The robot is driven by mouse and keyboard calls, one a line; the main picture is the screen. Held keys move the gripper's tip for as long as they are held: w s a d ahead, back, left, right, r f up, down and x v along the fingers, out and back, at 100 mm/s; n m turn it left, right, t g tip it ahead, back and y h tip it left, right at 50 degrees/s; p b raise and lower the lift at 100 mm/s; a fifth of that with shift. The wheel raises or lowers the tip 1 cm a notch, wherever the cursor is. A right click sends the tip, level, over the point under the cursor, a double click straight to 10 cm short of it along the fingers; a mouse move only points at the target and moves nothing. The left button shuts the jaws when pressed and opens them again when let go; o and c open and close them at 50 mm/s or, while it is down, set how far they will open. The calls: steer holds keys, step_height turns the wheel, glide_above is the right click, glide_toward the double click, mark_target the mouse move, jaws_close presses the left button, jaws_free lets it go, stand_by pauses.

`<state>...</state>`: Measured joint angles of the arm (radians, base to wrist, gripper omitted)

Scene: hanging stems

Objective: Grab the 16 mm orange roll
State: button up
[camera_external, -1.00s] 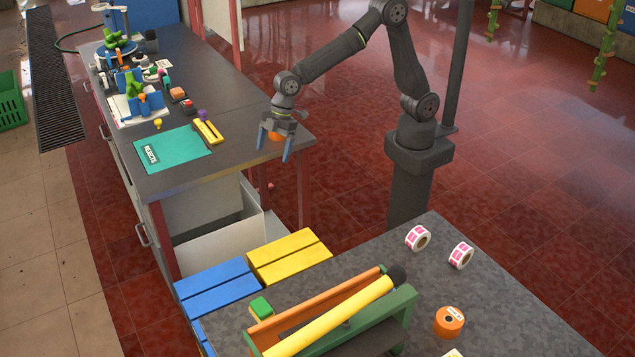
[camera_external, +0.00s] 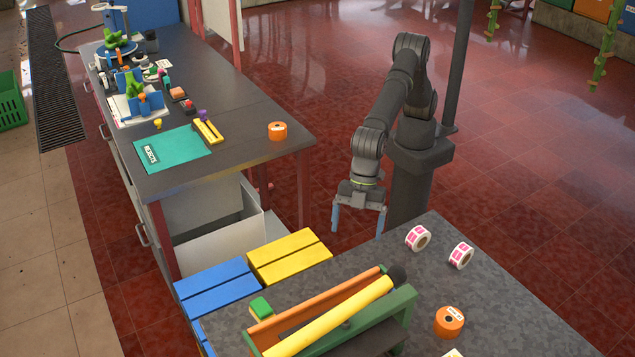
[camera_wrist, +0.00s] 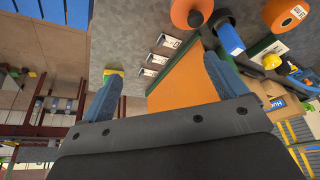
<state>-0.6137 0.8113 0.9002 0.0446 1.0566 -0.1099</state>
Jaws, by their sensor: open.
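One orange roll (camera_external: 277,131) stands on the near right end of the left bench, in the external view. A second orange roll (camera_external: 449,321) with a white label sits on the grey table at the lower right. The wrist view shows an orange roll (camera_wrist: 190,13) at the top and another with a white label (camera_wrist: 284,15) at the upper right. I cannot read a 16 mm mark on any roll. My gripper (camera_external: 358,220) is open and empty, pointing down in the gap between the bench and the grey table. It also shows in the wrist view (camera_wrist: 160,68).
Two pink-and-white rolls (camera_external: 417,238) (camera_external: 461,255) stand on the grey table (camera_external: 375,255).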

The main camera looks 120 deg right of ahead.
steer(key=s+a+n, duration=0.1)
steer(key=s+a, duration=0.6)
steer(key=a, duration=0.5)
glide_toward(450, 315)
steer(key=shift+n+y, duration=0.3)
steer(key=shift+y, duration=0.1)
steer(key=x, duration=0.5)
steer(key=shift+w+a, duration=0.1)
steer(key=shift+a, duration=0.05)
steer(key=shift+d+x, duration=0.2)
steer(key=shift+x, duration=1.15)
steer(key=shift+d+x, duration=0.25)
steer(key=shift+x, duration=1.05)
steer(key=shift+f, duration=0.1)
steer(key=c, duration=1.1)
